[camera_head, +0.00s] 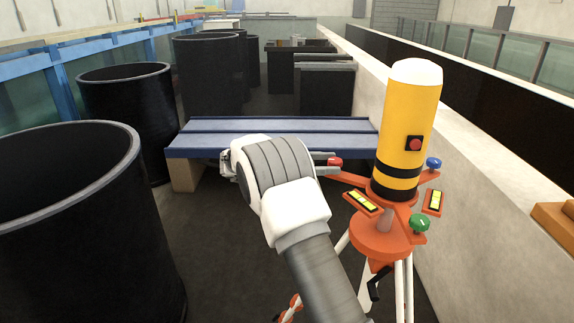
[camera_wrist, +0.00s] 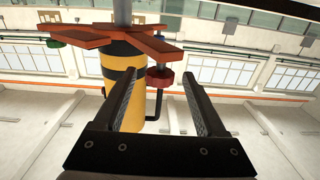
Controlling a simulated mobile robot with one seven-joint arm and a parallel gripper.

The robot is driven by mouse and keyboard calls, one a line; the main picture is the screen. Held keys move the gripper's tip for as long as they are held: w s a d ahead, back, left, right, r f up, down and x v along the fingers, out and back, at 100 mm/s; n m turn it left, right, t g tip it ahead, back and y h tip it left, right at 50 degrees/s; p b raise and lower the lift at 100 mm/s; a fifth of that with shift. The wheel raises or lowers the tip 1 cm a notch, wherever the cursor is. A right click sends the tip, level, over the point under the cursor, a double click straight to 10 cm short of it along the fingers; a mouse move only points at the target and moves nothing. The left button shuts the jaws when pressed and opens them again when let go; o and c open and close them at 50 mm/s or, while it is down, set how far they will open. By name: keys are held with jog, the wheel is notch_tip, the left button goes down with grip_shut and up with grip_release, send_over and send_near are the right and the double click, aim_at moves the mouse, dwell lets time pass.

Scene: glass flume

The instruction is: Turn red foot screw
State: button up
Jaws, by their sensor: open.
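The red foot screw (camera_head: 334,161) is a small red knob at the end of the left arm of the orange three-armed plate (camera_head: 405,214). In the wrist view the red foot screw (camera_wrist: 160,79) shows upside down, on a dark stem by the orange plate (camera_wrist: 125,43). My gripper (camera_head: 325,165) is at the knob, coming from the left. In the wrist view my gripper (camera_wrist: 158,88) is open, with the knob between its two dark fingertips in the picture. I see no clear contact. The wrist housing hides part of the gripper in the head view.
A yellow cylinder (camera_head: 408,115) with black bands and a red button stands on the plate, above a white-legged tripod. Green (camera_head: 419,223) and blue (camera_head: 433,163) knobs sit on other arms. A blue bench (camera_head: 280,127) and black tubs (camera_head: 75,225) are left; a pale wall is right.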

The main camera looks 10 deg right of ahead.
jog(key=w+a, duration=0.2)
jog(key=a, duration=1)
jog(key=shift+w, duration=0.1)
